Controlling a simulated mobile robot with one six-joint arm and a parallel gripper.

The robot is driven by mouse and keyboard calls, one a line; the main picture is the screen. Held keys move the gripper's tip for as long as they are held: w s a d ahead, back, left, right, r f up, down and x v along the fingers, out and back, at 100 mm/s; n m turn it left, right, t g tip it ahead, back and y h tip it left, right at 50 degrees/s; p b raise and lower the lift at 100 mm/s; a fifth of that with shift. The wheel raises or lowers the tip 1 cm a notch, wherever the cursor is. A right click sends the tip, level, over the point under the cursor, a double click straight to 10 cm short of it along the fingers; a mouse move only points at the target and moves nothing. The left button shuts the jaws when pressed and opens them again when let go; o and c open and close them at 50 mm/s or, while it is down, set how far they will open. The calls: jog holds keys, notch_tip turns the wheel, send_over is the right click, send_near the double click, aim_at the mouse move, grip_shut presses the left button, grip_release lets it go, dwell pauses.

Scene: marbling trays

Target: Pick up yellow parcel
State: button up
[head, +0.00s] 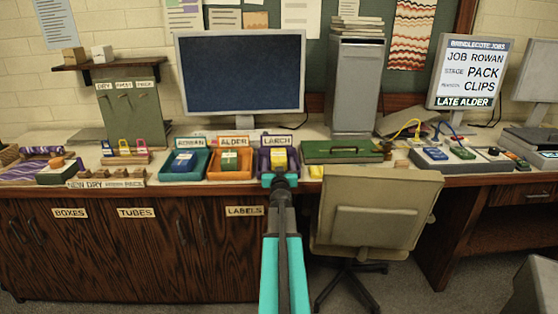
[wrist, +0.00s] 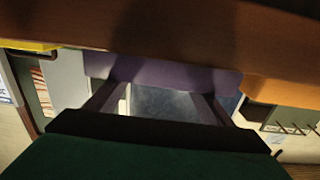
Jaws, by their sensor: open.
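The yellow parcel (head: 279,157) sits in the purple tray (head: 263,165) under the LARCH label; my arm covers the tray's front. My gripper (head: 279,178) is at the table's front edge, just in front of this tray, with its tips hard to make out. In the wrist view the fingers (wrist: 158,95) are spread with nothing between them. The purple tray's wall (wrist: 175,76) shows beyond them, and the parcel cannot be made out there.
An orange tray (head: 249,175) with a green-and-white parcel and a teal tray (head: 161,175) with a blue parcel stand left of the purple one. A green case (head: 343,151) lies to its right, with a small yellow thing (head: 316,172) before it. A chair (head: 375,213) stands at the front.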

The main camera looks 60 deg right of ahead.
aim_at(278, 157)
jog(key=shift+d, duration=0.1)
jog(key=shift+p+x, duration=0.4)
jog(key=shift+x, duration=2.15)
jog(key=c, duration=1.4)
